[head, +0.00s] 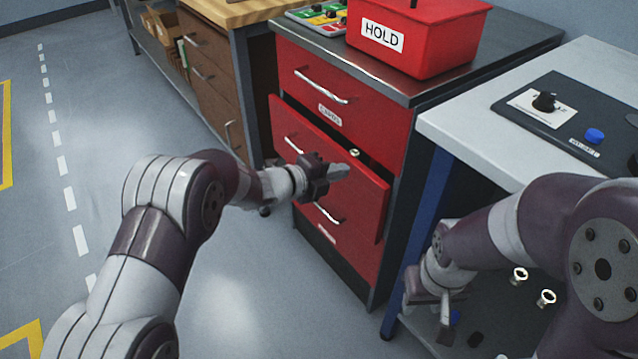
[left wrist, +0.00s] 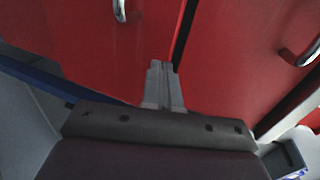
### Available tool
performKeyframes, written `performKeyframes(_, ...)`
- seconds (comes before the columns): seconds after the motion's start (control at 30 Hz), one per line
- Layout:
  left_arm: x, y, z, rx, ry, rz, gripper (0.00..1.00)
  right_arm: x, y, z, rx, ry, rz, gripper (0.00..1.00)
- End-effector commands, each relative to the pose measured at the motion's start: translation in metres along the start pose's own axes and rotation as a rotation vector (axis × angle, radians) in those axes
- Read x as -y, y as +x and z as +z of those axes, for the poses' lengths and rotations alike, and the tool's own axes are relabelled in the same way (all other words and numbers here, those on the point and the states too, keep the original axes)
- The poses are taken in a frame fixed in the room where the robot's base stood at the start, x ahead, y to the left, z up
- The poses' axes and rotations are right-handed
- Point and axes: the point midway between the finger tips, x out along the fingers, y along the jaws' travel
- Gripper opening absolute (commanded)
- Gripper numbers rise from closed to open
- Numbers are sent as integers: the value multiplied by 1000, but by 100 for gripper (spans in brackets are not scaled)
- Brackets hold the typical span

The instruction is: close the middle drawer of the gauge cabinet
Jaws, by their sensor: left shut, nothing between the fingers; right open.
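The red gauge cabinet (head: 380,112) stands in the middle of the head view. Its middle drawer (head: 368,200) sticks out, with a dark gap above its front and a small brass-coloured part (head: 354,152) showing inside. Its handle (head: 293,146) is left of my left gripper (head: 340,171), which is shut and empty in front of the drawer front. In the left wrist view the shut fingers (left wrist: 163,82) point at the red front (left wrist: 90,50), close to a dark gap; contact cannot be told. My right gripper (head: 445,312) is open, low by the workbench leg.
A red HOLD bin (head: 415,38) stands on the cabinet top. A grey workbench (head: 465,132) with a dark panel is at right, its blue leg (head: 415,240) beside the cabinet. Ring-like parts (head: 520,277) lie below it. A wooden drawer unit (head: 215,75) stands left; open floor lies in front.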

Motion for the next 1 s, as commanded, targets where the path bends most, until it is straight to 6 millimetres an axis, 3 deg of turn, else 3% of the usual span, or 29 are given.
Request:
performKeyframes(0.13,3,10,0,-1,0,0,0,0,4,0,0,0,0,43)
performKeyframes(0.5,4,13,0,0,0,1,0,0,4,0,0,0,0,43)
performKeyframes(0.8,17,53,0,-1,0,1,0,0,-1,0,0,0,0,43)
performKeyframes(1.0,19,57,0,0,0,-1,0,0,-1,0,0,0,0,43)
